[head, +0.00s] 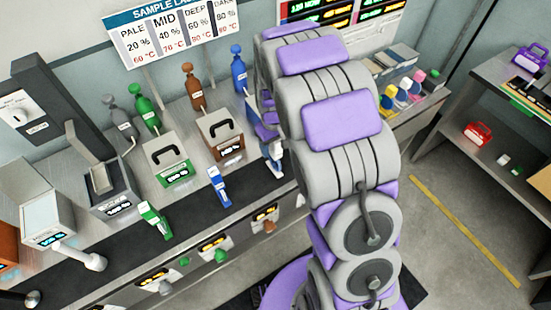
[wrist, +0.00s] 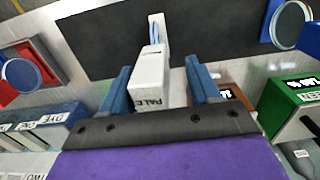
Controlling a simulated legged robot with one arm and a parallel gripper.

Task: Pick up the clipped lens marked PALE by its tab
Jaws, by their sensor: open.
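The lens marked PALE shows in the wrist view by its white upright tab (wrist: 150,78), which has dark letters near its lower end. A thin blue edge (wrist: 158,27) shows beyond the tab, against a black strip. My gripper (wrist: 157,67) has two blue fingers, one on each side of the tab. The fingers are apart, with a visible gap on the right side and a narrower one on the left. Whether either finger touches the tab is hard to tell. In the head view my arm hides most of the gripper and the lens.
A green box (wrist: 290,92) stands at right, blue boxes (wrist: 40,120) at left. The head view shows green (head: 174,172) and brown (head: 222,136) stations.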

